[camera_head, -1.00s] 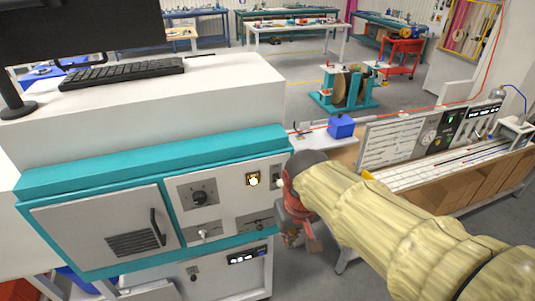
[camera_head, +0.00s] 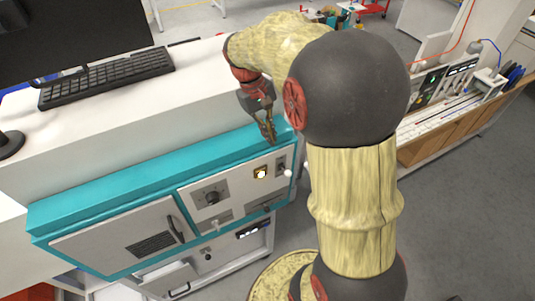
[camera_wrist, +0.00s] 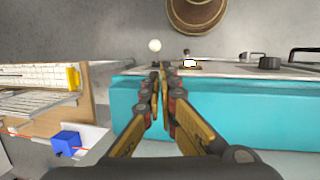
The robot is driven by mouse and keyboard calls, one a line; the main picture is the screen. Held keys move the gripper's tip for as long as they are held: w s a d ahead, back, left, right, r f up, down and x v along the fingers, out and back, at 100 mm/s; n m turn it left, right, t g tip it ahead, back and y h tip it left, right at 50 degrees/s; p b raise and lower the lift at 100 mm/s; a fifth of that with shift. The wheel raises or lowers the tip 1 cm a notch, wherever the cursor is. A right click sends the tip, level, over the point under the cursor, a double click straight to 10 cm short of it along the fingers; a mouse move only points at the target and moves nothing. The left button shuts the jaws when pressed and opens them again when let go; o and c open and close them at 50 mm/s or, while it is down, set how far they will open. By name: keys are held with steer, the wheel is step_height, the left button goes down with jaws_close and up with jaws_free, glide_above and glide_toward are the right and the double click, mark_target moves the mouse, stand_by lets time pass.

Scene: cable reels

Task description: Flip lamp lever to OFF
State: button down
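The lamp lever has a white ball end (camera_head: 288,173) and sits on a small plate (camera_head: 281,164) at the right end of the machine's front panel. Its ball (camera_wrist: 154,45) also shows in the wrist view, just beyond my fingertips.
The teal-edged cabinet (camera_head: 150,175) carries a rotary knob (camera_head: 211,198) and a door handle (camera_head: 175,229) left of the lamp. A keyboard (camera_head: 108,77) lies on the white top. Floor is clear at right.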

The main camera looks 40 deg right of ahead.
steer(key=shift+s+r, duration=0.45)
steer(key=shift+r, duration=0.15)
steer(key=p, duration=0.1)
glide_toward(286, 172)
steer(key=x, duration=0.7)
steer(key=shift+w, duration=0.15)
steer(key=shift+w+f, duration=0.1)
